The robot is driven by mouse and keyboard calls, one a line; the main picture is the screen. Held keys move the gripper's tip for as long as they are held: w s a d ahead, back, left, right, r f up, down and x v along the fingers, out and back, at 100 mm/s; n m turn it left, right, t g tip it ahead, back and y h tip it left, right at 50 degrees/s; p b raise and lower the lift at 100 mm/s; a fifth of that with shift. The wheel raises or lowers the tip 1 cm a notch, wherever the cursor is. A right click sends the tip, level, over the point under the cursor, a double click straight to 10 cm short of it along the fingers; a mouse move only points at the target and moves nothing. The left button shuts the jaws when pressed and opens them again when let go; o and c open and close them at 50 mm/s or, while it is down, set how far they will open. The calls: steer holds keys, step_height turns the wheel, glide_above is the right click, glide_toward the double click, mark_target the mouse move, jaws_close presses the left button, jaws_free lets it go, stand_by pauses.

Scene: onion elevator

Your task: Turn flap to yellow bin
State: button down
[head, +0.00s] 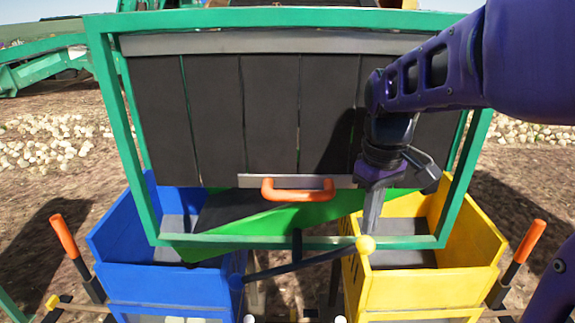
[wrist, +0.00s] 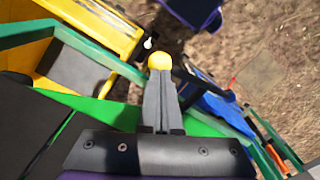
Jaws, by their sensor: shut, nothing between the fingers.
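The green flap (head: 285,217) lies between the bins, under the black curtain. It tilts down to the left, toward the blue bin (head: 165,287); the yellow bin (head: 430,290) is at right. A dark lever bar (head: 300,262) below it has a yellow knob (head: 366,244), raised at right, and a blue knob (head: 236,282), lower at left. My gripper (head: 371,232) is shut and empty, pointing down with its tips at the yellow knob. In the wrist view the yellow knob (wrist: 160,61) shows just beyond the shut fingertips (wrist: 159,75); I cannot tell whether they touch.
A green frame (head: 110,120) surrounds the black curtain (head: 270,100), with an orange handle (head: 298,189) at its lower edge. Orange-handled levers stand outside the bins at left (head: 64,236) and right (head: 530,241). Open space lies in front of the frame between the bins.

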mark_target(364, 253)
steer(key=shift+f, duration=0.15)
steer(key=shift+f+b, duration=2.8)
steer(key=shift+f, duration=1.25)
step_height(364, 253, down, 3)
steer(key=shift+f+b, duration=0.1)
steer(key=shift+b, duration=0.2)
